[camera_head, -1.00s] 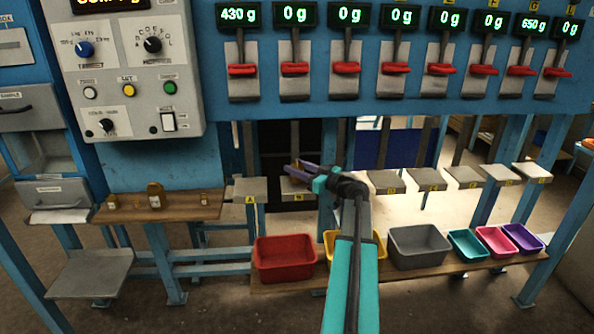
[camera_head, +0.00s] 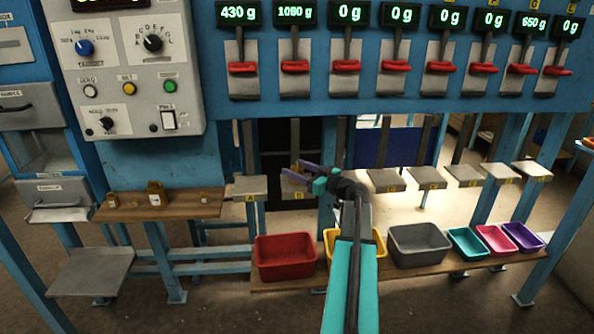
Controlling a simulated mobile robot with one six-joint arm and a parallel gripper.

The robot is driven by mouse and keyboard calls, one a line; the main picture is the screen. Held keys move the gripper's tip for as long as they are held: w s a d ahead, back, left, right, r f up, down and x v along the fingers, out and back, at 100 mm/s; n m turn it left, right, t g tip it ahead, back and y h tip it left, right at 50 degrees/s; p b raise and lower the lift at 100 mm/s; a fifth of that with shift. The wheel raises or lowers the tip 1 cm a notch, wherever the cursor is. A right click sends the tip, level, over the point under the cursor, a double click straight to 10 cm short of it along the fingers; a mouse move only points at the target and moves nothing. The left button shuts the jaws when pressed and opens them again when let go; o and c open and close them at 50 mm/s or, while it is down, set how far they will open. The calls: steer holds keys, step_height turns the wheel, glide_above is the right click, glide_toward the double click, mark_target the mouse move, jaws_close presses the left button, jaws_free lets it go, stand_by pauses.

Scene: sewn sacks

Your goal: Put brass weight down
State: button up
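My gripper (camera_head: 294,168) is over the second weighing plate (camera_head: 290,194), the one to the right of plate A (camera_head: 250,186). I cannot tell whether the fingers still press on the weight. The second display (camera_head: 294,15) reads 1060 g.
Brass weights (camera_head: 156,194) stand on a wooden shelf (camera_head: 180,208) at left. Empty plates (camera_head: 384,181) run to the right. Red (camera_head: 285,257), yellow, grey (camera_head: 418,246) and smaller bins stand below. Red-handled levers (camera_head: 294,66) line the panel above.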

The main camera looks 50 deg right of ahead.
steer(key=shift+r+p, duration=0.2)
steer(key=shift+p, duration=0.1)
steer(key=s+b, duration=0.2)
steer(key=s, duration=1)
steer(key=shift+d+b, duration=0.3)
steer(key=shift+d, duration=0.1)
steer(key=shift+f, duration=0.15)
